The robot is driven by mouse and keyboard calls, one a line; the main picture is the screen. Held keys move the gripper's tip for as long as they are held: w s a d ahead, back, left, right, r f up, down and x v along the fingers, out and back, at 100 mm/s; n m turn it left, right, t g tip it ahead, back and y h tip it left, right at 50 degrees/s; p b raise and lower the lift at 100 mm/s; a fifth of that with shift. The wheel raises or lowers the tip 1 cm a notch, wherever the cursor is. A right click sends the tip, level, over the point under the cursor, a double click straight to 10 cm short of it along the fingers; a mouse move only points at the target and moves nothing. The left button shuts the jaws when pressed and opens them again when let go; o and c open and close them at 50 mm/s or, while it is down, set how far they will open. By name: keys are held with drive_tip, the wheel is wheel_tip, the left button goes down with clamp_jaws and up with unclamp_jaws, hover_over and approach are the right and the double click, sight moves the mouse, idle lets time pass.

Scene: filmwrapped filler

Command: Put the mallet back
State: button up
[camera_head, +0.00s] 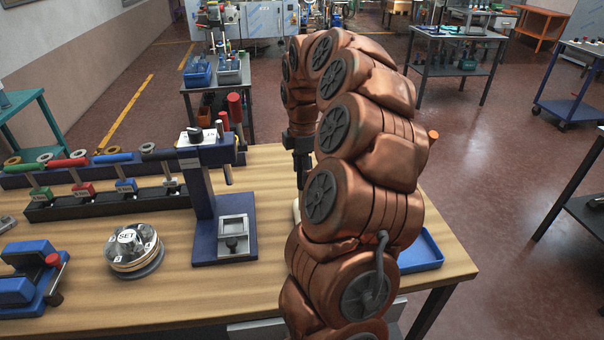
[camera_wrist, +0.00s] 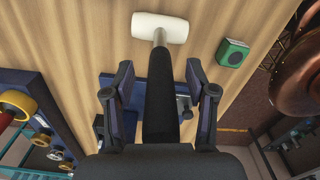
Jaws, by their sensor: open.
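The mallet has a white head (camera_wrist: 172,27) and a dark handle (camera_wrist: 160,95) that runs from the head toward the camera in the wrist view. The head appears to rest on the wooden table. My gripper (camera_wrist: 160,98) is open, with one finger on each side of the handle and gaps between. In the head view my gripper (camera_head: 298,150) points down over the table, and my arm hides most of the mallet; only a small white part (camera_head: 296,211) shows beside the arm.
A dark blue press stand (camera_head: 205,215) stands left of my gripper. Racks with coloured rollers (camera_head: 113,157) and red-handled tools (camera_head: 235,107) lie further left and behind. A round SET container (camera_head: 132,248) is at the front. A blue tray (camera_head: 421,250) sits at right. A green box (camera_wrist: 233,53) lies near the mallet head.

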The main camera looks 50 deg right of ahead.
wheel_tip(320, 180, up, 11)
drive_tip(key=shift+r+b, duration=0.1)
drive_tip(key=shift+b, duration=1.1)
drive_tip(key=shift+w+a, duration=0.1)
drive_tip(key=shift+a, duration=0.25)
drive_tip(key=s+a+f+m, duration=0.2)
drive_tip(key=s+a, duration=0.1)
drive_tip(key=a, duration=0.8)
drive_tip(key=s+a+f+m, duration=0.1)
drive_tip(key=s+a+m, duration=0.15)
drive_tip(key=a, duration=0.85)
drive_tip(key=s+a+f+m+g, duration=0.1)
drive_tip(key=s+a+f+m, duration=0.3)
drive_tip(key=s, duration=0.5)
drive_tip(key=s+a+f+m, duration=0.4)
drive_tip(key=s+a+f, duration=0.2)
drive_tip(key=s, duration=0.3)
drive_tip(key=shift+s+f+g, duration=0.2)
drive_tip(key=shift+f+g, duration=0.2)
drive_tip(key=shift+f, duration=0.3)
